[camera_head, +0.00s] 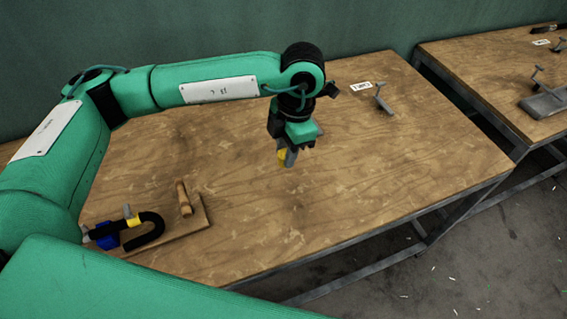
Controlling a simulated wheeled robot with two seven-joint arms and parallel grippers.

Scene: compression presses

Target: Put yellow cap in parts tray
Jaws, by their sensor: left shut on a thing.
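My left gripper (289,155) points down above the middle of the wooden table. It is shut on the yellow cap (282,155), which shows as a small yellow patch at the fingertips. The fingers hide most of the cap. I cannot tell for sure whether it is clear of the table top. No thing in view is clearly the parts tray. My right gripper is not in view.
On the wooden table (350,190), a board (200,216) at the lower left bears a wooden handle (184,198). A black curved piece (150,232) and a blue object (107,240) are beside it. A grey metal piece (383,101) stands by a white label (361,86). A second table (480,85) stands right.

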